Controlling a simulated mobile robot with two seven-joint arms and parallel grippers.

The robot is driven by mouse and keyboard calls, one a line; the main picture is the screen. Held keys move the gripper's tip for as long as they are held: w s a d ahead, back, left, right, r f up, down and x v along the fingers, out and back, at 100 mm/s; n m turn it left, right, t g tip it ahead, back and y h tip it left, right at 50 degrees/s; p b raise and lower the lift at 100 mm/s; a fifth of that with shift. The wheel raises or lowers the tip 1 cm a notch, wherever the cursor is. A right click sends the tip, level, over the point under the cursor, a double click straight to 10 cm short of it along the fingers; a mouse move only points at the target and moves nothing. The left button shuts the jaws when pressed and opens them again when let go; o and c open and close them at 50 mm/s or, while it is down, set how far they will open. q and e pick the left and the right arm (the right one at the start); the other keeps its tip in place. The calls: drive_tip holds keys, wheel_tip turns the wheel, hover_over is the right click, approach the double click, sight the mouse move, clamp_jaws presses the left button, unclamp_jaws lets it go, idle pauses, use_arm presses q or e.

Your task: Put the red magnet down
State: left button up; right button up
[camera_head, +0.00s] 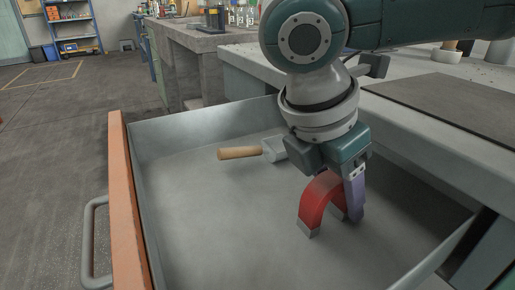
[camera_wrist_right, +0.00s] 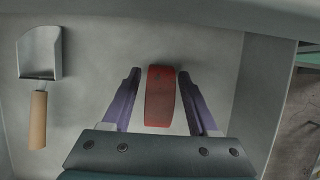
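The red magnet (camera_head: 318,200) is a horseshoe with grey tips. It appears to stand tips down on the floor of the open drawer (camera_head: 200,205). In the right wrist view the magnet (camera_wrist_right: 160,96) lies between the two purple fingers of my right gripper (camera_wrist_right: 160,72), with a narrow gap on each side. My right gripper (camera_head: 338,190) is open around the magnet, pointing down into the drawer; one finger is mostly hidden in the head view. My left gripper is not in view.
A scoop with a wooden handle (camera_head: 240,153) lies in the drawer behind the magnet; it also shows in the right wrist view (camera_wrist_right: 38,115). The drawer's orange front (camera_head: 124,205) and grey walls enclose the space. The left drawer floor is clear. A bench top (camera_head: 440,75) is at right.

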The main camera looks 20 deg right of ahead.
sight(310, 201)
drive_tip(key=shift+o, duration=0.2)
drive_tip(key=shift+r, duration=0.2)
drive_tip(key=p+v, duration=0.5)
drive_tip(key=v, duration=0.6)
drive_tip(key=shift+a+r, duration=0.15)
drive_tip(key=shift+r, duration=0.3)
